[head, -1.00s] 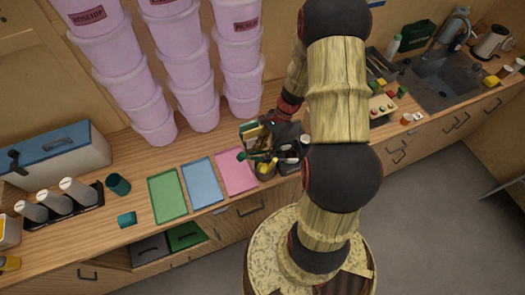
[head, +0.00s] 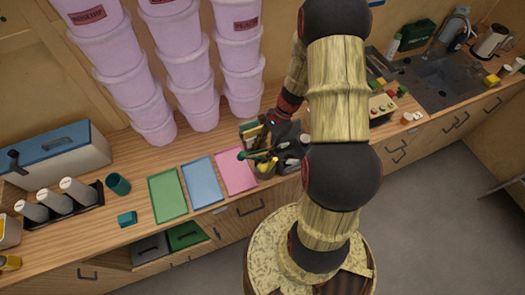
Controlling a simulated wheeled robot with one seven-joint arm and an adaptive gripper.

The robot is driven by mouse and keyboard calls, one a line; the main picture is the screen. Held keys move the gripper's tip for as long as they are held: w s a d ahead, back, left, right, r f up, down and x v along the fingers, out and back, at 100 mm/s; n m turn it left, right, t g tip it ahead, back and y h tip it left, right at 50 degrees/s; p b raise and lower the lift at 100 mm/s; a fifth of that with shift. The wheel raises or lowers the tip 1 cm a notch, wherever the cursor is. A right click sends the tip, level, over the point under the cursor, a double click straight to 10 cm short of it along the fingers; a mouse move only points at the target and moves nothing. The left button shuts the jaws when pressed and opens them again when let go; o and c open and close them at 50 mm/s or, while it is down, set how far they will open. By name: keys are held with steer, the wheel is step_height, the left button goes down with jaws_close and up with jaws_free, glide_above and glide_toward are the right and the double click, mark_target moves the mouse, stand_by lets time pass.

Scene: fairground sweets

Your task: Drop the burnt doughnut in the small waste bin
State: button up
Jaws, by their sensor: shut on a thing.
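My gripper (head: 285,132) is dark and sits low over the back of the counter, just right of the pink tray, partly behind my own arm. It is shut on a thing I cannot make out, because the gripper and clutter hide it. No burnt doughnut can be clearly picked out in the head view. I cannot identify the small waste bin for sure. A dark teal round open container (head: 118,184) stands on the left of the counter.
Green (head: 167,196), blue (head: 203,184) and pink (head: 236,171) trays lie on the counter. Tall lilac tub stacks (head: 186,77) stand behind. A sink (head: 440,80) is at right.

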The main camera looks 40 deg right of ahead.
steer(key=shift+r, duration=0.1)
step_height(320, 180, up, 11)
steer(key=p, duration=0.8)
steer(key=shift+r, duration=0.15)
steer(key=shift+o, duration=0.3)
steer(key=shift+c, duration=0.6)
